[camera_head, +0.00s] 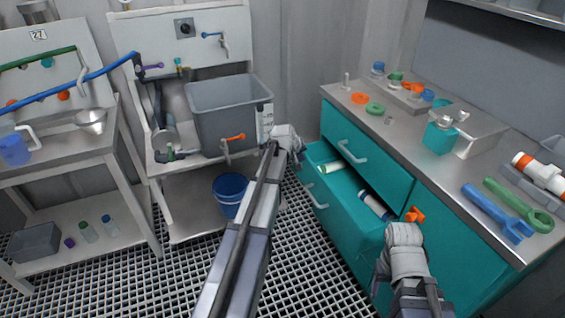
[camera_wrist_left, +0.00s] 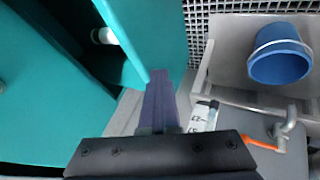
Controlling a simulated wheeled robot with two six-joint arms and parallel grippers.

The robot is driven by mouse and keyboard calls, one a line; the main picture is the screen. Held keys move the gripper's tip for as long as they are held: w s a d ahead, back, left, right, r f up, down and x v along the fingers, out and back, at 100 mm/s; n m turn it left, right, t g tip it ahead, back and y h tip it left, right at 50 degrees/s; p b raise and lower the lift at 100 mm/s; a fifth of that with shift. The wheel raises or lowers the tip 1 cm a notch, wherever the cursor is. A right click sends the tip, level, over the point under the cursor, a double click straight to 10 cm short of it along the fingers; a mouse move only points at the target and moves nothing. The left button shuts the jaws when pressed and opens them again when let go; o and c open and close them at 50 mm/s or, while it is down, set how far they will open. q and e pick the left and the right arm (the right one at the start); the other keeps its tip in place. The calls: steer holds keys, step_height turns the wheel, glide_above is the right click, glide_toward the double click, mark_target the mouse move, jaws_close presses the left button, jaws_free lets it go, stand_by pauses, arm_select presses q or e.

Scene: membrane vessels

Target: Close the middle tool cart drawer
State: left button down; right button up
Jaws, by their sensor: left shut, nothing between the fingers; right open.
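The teal tool cart has its middle drawer (camera_head: 333,205) pulled out. This drawer has a pale handle (camera_head: 317,196) on its front and holds a pale green-white cylinder and a dark-banded cylinder (camera_head: 374,204). My left gripper (camera_head: 297,152) is shut and empty at the far end of the open drawer's front. In the left wrist view its fingers (camera_wrist_left: 159,98) lie beside the teal drawer edge (camera_wrist_left: 150,40); I cannot tell if they touch. My right gripper (camera_head: 404,234) is at the cart's near end, open, its fingertips mostly hidden.
The upper drawer (camera_head: 358,160) is shut. Tools, rings and bottles lie on the cart's worktop (camera_head: 400,110). An orange piece (camera_head: 415,214) shows beside my right gripper. A grey sink (camera_head: 225,105) and blue bucket (camera_head: 230,190) are left of my left arm. Grated floor (camera_head: 310,270) is clear before the cart.

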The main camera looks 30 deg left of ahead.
arm_select(q)
steer(key=w+d, duration=0.8)
steer(key=w, duration=0.1)
steer(key=shift+w, duration=0.35)
steer(key=shift+w+d+r, duration=0.1)
steer(key=shift+d, duration=0.1)
steer(key=s+a+r+p, duration=0.1)
steer(key=s+r+p, duration=0.1)
steer(key=s, duration=0.1)
steer(key=s+a+r+p, duration=0.1)
steer(key=s+r+p, duration=0.2)
steer(key=s+a+r+p, duration=0.1)
steer(key=s+r+p, duration=0.2)
steer(key=shift+s+a, duration=0.15)
steer(key=shift+s, duration=0.2)
steer(key=shift+f, duration=0.1)
arm_select(e)
step_height(320, 180, up, 8)
steer(key=a, duration=0.1)
steer(key=shift+s+a, duration=0.15)
steer(key=shift+a, duration=0.05)
